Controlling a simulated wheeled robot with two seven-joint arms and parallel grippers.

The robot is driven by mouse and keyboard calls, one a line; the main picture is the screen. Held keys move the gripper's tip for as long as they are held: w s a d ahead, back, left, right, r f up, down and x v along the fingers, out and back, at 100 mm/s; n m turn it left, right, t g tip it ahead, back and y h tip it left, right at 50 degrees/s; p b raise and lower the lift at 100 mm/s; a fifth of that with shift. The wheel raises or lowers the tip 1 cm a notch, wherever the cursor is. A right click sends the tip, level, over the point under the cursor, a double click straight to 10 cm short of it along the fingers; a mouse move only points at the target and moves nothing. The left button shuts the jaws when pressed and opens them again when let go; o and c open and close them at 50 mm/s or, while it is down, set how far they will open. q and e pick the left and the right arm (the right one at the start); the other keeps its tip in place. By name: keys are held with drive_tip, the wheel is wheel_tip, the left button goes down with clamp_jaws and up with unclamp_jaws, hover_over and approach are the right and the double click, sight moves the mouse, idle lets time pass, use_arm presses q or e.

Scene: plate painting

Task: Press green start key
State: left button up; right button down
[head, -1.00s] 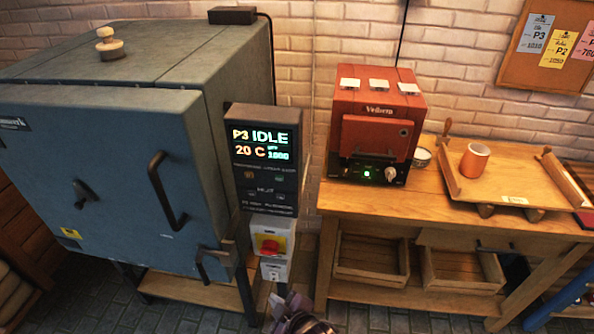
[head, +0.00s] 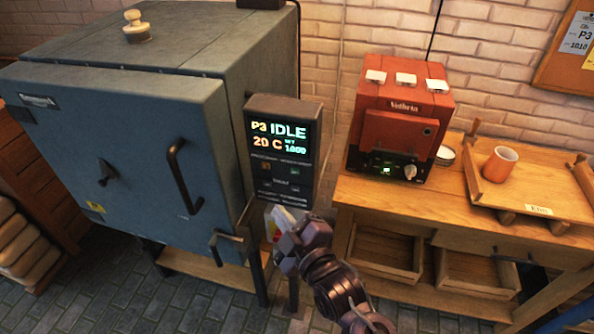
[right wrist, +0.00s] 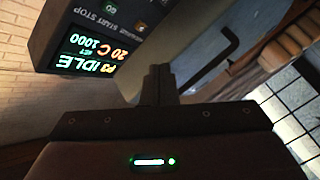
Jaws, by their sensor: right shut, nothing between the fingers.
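The kiln's dark control panel (head: 283,150) hangs at the blue kiln's right front corner. Its lit screen (head: 280,136) reads P3, IDLE, 20 C. Small keys sit below the screen; the green key (head: 295,170) is at the right of the upper row. In the right wrist view the panel (right wrist: 62,22) shows tilted at the upper left, with a green key (right wrist: 110,5) at the top edge. My right gripper (head: 286,234) is shut and empty, just below the panel and apart from the keys. Its closed fingers show in the right wrist view (right wrist: 160,84). My left gripper is out of view.
A white switch box (head: 281,212) below the panel is mostly hidden by my right gripper. The kiln door handle (head: 183,178) juts out left of the panel. A small red kiln (head: 400,120) and a cup (head: 499,164) stand on the wooden bench (head: 400,197) at right.

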sight(295, 172)
drive_tip(key=shift+w, duration=0.15)
drive_tip(key=shift+w+d+b, duration=0.25)
drive_tip(key=shift+w+d, duration=0.2)
drive_tip(key=shift+w, duration=0.9)
drive_tip(key=shift+w+d+b, duration=0.25)
drive_tip(key=shift+w+d, duration=0.2)
drive_tip(key=shift+w, duration=0.95)
drive_tip(key=shift+w+d+b, duration=0.25)
drive_tip(key=shift+w+d, duration=0.2)
drive_tip(key=shift+w, duration=0.9)
drive_tip(key=shift+w+d, duration=0.15)
drive_tip(key=shift+w, duration=0.25)
drive_tip(key=shift+w+d, duration=0.1)
drive_tip(key=shift+w, duration=0.25)
drive_tip(key=shift+s, duration=0.15)
drive_tip(key=shift+s+a+p, duration=0.2)
drive_tip(key=shift+s+p, duration=0.15)
drive_tip(key=shift+s, duration=0.3)
